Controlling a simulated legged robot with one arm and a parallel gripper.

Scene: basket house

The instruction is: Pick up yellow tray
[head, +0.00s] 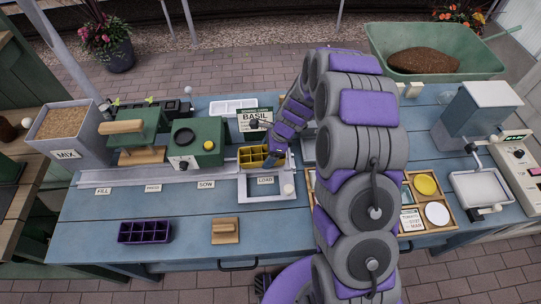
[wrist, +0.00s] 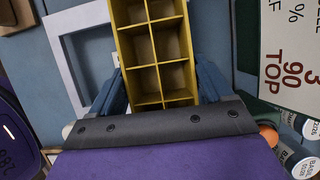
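The yellow tray (head: 251,158) is a small grid of square cells. In the head view it sits by the white frame at the LOAD label. My gripper (head: 274,151) is at the tray's right end. In the wrist view the tray (wrist: 156,45) runs up from between my blue gripper fingers (wrist: 158,85), one along each long side. The fingers are close to the tray walls; I cannot tell whether they press on them. The cells in view look empty. The tray's near end is hidden behind my gripper. I cannot tell whether the tray is raised.
The white frame (head: 246,187) lies along a rail on the blue table. The BASIL sign (head: 254,120) stands just behind the tray. A purple tray (head: 145,232) and a wooden block (head: 225,231) lie in front. A green press (head: 196,143) stands left. Small pots (wrist: 292,120) show at right.

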